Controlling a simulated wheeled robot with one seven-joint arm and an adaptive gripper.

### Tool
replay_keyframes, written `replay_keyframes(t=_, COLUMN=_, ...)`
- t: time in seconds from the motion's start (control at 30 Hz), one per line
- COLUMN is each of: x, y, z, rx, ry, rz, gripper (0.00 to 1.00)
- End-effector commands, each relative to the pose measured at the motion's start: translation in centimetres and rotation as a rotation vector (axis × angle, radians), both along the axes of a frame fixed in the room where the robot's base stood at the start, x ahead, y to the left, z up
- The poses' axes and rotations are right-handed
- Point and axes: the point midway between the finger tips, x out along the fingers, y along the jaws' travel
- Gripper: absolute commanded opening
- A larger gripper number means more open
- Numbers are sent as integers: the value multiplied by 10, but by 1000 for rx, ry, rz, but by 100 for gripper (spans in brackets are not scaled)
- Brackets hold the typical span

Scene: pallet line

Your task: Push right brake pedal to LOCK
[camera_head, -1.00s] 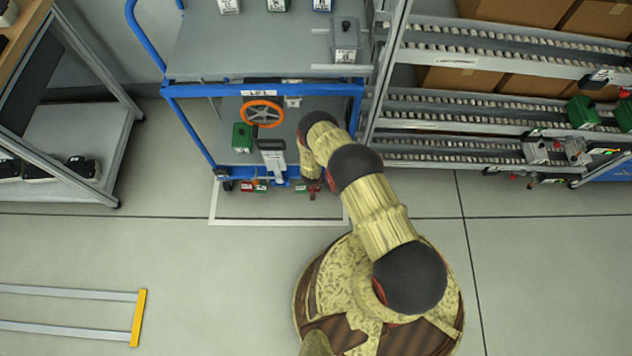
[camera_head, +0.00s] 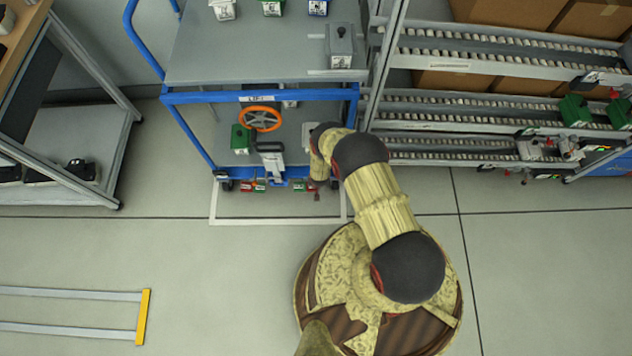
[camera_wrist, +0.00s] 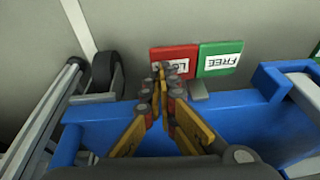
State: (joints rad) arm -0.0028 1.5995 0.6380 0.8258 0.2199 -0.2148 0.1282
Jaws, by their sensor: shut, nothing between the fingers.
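In the wrist view, a red LOCK plate (camera_wrist: 174,56) and a green FREE plate (camera_wrist: 220,58) sit side by side just beyond the cart's blue frame (camera_wrist: 235,115). The lettering appears upside down. My gripper (camera_wrist: 162,72) is shut and empty, with its fingertips in front of the LOCK plate, partly covering its lettering. A small grey piece (camera_wrist: 198,90), perhaps part of the brake pedal, shows below the FREE plate, right of the fingers. I cannot tell whether the fingers touch anything. In the head view, the blue cart (camera_head: 262,97) stands with my arm reaching its lower right front.
A black caster wheel (camera_wrist: 107,70) is left of the fingers. The cart's lower deck holds an orange handwheel (camera_head: 260,118) and a green box (camera_head: 240,138). A roller rack (camera_head: 460,98) stands close on the right, a shelf (camera_head: 70,140) on the left. The front floor is open.

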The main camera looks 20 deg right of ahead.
Motion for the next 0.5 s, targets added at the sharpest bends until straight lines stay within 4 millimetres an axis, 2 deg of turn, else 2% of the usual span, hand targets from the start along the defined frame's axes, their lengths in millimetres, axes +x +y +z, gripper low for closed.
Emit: replay_keyframes(t=0.5, x=0, y=-3, z=-9, rx=-3, ry=-1, rz=0, gripper=0)
